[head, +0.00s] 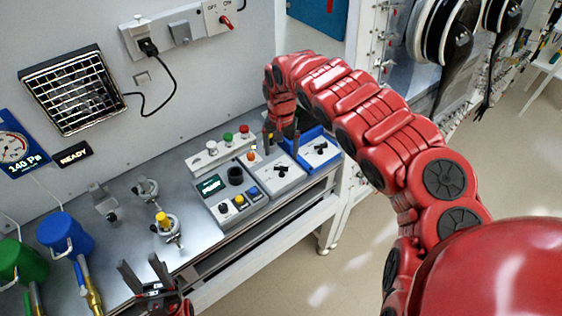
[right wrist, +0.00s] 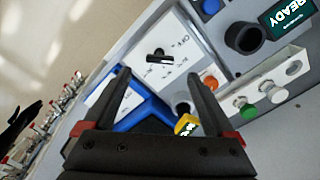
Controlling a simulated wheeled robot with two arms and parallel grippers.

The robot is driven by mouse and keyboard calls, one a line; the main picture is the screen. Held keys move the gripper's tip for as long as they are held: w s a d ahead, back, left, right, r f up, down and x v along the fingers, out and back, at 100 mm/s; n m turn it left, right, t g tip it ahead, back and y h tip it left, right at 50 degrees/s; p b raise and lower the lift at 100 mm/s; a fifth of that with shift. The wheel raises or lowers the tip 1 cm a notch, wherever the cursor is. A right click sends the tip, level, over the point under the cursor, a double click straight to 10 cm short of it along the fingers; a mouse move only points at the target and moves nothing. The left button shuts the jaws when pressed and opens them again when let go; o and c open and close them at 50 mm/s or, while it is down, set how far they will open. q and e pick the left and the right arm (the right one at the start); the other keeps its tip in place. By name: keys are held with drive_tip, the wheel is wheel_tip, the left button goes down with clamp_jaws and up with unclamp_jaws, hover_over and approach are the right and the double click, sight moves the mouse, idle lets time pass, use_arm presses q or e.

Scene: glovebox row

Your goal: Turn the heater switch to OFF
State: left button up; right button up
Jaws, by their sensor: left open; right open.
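A wall box (head: 219,16) marked OFF and ON has a red lever (head: 226,21), which sits on the ON side. On the bench, a grey box (head: 275,178) has a black rotary knob (head: 281,169) on a white plate; the knob also shows in the right wrist view (right wrist: 157,56) beside small lettering that is hard to read. I cannot tell which switch is the heater's. My right gripper (right wrist: 158,78) is open and empty above the grey box and a blue box (head: 311,150), its fingers apart from the knob. My left gripper (head: 142,267) is open and empty over the bench's front.
A grilled heater (head: 74,90) is on the wall, with a cable near it running to a plug (head: 147,46). A strip of coloured buttons (head: 222,150) stands behind the grey boxes.

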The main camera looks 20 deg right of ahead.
sight(281, 167)
wheel_tip(281, 167, down, 6)
drive_tip(key=shift+f+p, duration=0.25)
drive_tip(key=shift+p, duration=0.15)
drive_tip(key=c, duration=1.4)
drive_tip(key=shift+n, duration=0.3)
drive_tip(key=shift+n+b, duration=0.3)
drive_tip(key=shift+n, duration=0.9)
drive_tip(key=shift+s+n, duration=0.1)
drive_tip(key=shift+n, duration=1.7)
